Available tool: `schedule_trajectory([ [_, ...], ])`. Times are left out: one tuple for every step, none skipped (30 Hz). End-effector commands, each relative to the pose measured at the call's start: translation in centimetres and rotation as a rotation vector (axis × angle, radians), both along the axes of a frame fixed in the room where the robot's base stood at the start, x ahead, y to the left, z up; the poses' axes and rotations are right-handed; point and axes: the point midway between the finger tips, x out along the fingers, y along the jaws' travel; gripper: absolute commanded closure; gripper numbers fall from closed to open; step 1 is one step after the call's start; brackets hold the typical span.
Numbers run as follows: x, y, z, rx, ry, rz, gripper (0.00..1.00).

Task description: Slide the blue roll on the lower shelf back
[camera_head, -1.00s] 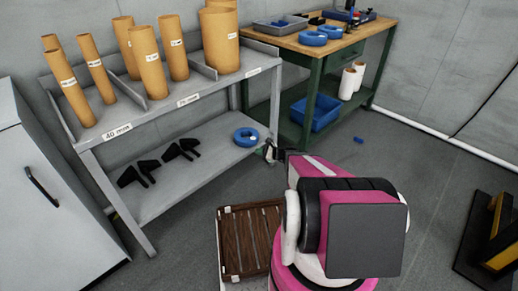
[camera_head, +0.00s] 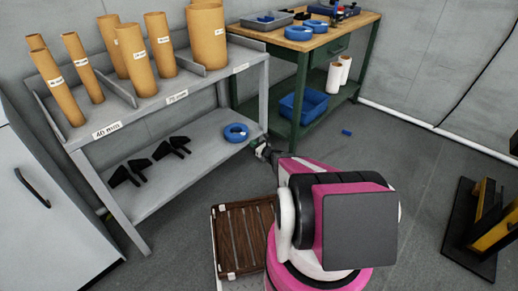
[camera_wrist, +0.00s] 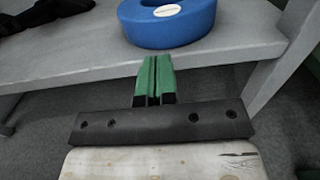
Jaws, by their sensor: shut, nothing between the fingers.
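The blue roll (camera_head: 236,132) lies flat near the right end of the lower shelf (camera_head: 190,170). In the wrist view the roll (camera_wrist: 168,30) sits close to the shelf's front edge, with a pale label on its top. My gripper (camera_head: 262,150) is at the right front of the lower shelf, just in front of the roll. In the wrist view its green fingertips (camera_wrist: 155,62) are together and empty, pointing at the roll. A small gap seems to show between the tips and the roll; I cannot tell whether they touch.
Black brackets (camera_head: 150,163) lie left of the roll on the lower shelf. Cardboard tubes (camera_head: 130,55) stand on the upper shelf. The rack's right front leg (camera_wrist: 285,65) is close to my gripper. A slatted wooden crate (camera_head: 242,240) is on the floor by my base.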

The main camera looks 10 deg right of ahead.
Motion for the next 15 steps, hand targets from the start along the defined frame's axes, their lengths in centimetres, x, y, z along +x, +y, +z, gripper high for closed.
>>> schedule_trajectory([
  [1.0,0.6,-0.2,-0.001,-0.001,0.001,1.00],
  [1.4,0.9,-0.2,-0.001,-0.001,0.001,1.00],
  [1.9,1.3,-0.2,-0.001,-0.001,0.001,1.00],
  [2.3,1.6,-0.1,-0.001,-0.001,0.002,1.00],
  [2.7,1.9,-0.1,-0.001,-0.001,0.002,1.00],
  [3.1,2.2,-0.1,-0.001,-0.001,0.002,1.00],
  [3.4,2.4,-0.1,-0.001,-0.001,0.001,1.00],
  [3.7,2.5,-0.1,-0.001,-0.001,0.000,1.00],
  [3.9,2.7,-0.1,-0.001,-0.001,0.000,1.00],
  [4.1,2.9,0.0,-0.001,-0.001,0.000,1.00],
  [4.3,3.0,0.0,-0.001,-0.001,0.000,1.00],
  [4.4,3.1,0.0,-0.001,-0.001,0.000,1.00],
  [4.5,3.2,0.0,-0.001,-0.001,0.000,1.00],
  [4.6,3.3,0.0,-0.001,-0.001,0.000,1.00],
  [4.6,3.4,0.0,-0.001,-0.001,0.000,1.00],
])
